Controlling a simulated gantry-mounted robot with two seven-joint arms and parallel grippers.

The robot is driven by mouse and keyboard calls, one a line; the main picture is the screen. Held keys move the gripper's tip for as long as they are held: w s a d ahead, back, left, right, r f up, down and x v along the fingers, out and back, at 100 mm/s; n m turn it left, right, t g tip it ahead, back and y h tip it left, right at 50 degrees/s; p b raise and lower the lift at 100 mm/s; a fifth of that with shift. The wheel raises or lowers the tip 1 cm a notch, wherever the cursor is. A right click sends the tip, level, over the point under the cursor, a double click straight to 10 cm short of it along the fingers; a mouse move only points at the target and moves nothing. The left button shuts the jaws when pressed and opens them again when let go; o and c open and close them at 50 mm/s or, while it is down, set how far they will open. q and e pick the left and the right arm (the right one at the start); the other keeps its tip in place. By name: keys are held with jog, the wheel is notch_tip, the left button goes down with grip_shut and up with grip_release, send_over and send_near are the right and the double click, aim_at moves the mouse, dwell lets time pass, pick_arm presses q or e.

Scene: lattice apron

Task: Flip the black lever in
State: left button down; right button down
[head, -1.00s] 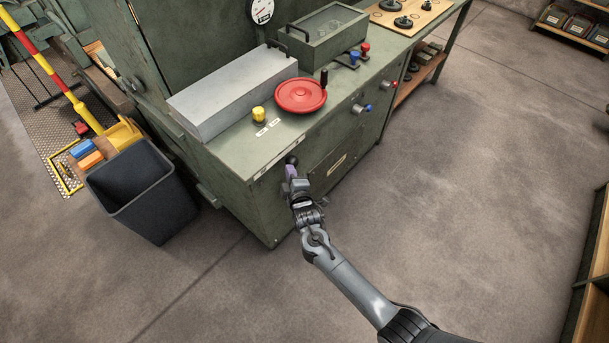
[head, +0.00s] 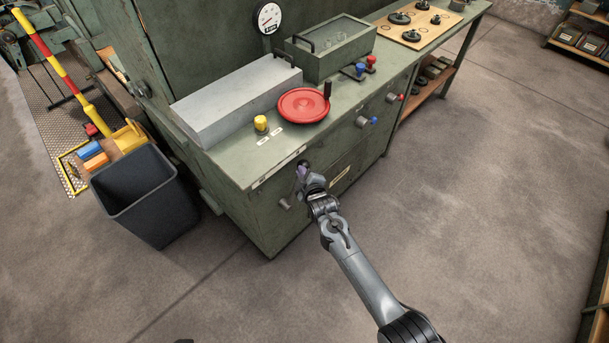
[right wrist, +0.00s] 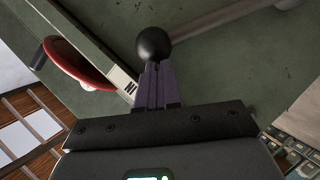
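The black lever's round knob (right wrist: 154,44) is right at my right gripper's fingertips in the right wrist view. Its grey rod (right wrist: 225,18) runs up to the right across the green panel. In the head view the lever's grey base (head: 285,203) shows on the cabinet front, below and left of my right gripper (head: 303,172). My right gripper's purple fingers also show in the right wrist view (right wrist: 158,82). They are together, with the knob just beyond their tips, apparently touching it. I see no part of the knob between them. My left gripper is not in view.
The green cabinet (head: 236,172) carries a red handwheel (head: 303,105), a yellow knob (head: 261,123) and a grey box (head: 236,103). A dark bin (head: 146,192) stands at the left. The floor at right is clear.

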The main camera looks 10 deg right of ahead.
jog(key=shift+s+d+f, duration=0.1)
jog(key=shift+d+f, duration=0.35)
jog(key=shift+f, duration=0.05)
jog(key=s+a+r+p, duration=0.2)
jog(key=s+r+p, duration=0.4)
jog(key=s, duration=0.5)
jog(key=shift+s+r+p, duration=0.3)
jog(key=shift+p, duration=0.75)
